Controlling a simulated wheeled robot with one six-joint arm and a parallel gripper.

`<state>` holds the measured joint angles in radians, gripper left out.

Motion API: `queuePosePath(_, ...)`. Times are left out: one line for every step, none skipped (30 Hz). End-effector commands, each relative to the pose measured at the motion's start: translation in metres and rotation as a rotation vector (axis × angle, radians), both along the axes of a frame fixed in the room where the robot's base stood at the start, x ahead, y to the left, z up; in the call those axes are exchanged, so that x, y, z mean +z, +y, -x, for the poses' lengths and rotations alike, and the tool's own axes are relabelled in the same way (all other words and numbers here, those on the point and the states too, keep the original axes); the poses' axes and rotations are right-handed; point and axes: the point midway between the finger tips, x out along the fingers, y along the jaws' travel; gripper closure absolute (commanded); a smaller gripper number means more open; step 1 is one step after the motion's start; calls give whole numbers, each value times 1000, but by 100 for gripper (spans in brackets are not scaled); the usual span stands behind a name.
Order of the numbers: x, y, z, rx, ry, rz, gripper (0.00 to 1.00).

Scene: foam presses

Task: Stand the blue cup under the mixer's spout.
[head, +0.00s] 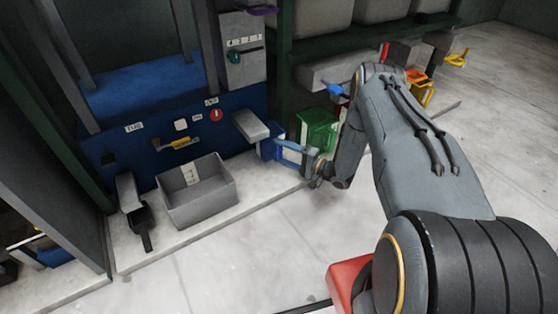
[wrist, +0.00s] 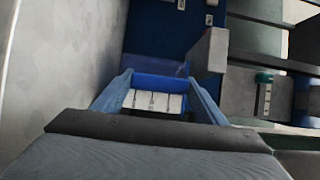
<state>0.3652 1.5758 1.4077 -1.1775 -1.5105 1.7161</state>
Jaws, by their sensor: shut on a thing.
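The blue cup (head: 267,149) is at the front of the blue mixer panel (head: 228,134), low and close to the grey spout block (head: 251,125). Its top is partly hidden, and I cannot tell whether it is exactly below the spout or touches the floor slab. My gripper (head: 285,152) reaches in from the right and is shut on the cup. In the wrist view the cup (wrist: 157,82) shows a blue edge and a white marked face between my two blue fingers. The grey spout (wrist: 207,55) shows just to the right of it there.
A green crate (head: 318,130) is close behind my gripper on the right. The slab in front of the cup is clear.

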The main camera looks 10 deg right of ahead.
Motion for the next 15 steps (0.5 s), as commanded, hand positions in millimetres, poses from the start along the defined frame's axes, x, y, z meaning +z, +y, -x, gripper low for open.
queuePosePath(-1, 4, -4, 1, -1, 1, 65)
queuePosePath(-1, 5, -5, 0, 0, 0, 65)
queuePosePath(0, 6, -6, 0, 0, 0, 65)
queuePosePath(-1, 6, -7, -1, 0, 0, 65)
queuePosePath(-2, 6, -7, -1, 0, 0, 65)
queuePosePath(-4, 6, -7, -1, 1, -1, 65)
queuePosePath(-7, 6, -7, -2, 1, -1, 65)
queuePosePath(-10, 6, -7, -2, 1, -1, 65)
queuePosePath(-15, 6, -7, -2, 1, -1, 65)
queuePosePath(-19, 6, -7, -2, 1, -1, 65)
queuePosePath(-23, 6, -7, -2, 1, -1, 65)
queuePosePath(-28, 6, -8, -2, 1, -1, 65)
queuePosePath(-31, 6, -8, -2, 1, -1, 65)
queuePosePath(-34, 6, -7, -2, 1, -1, 65)
queuePosePath(-36, 6, -7, -2, 0, 0, 65)
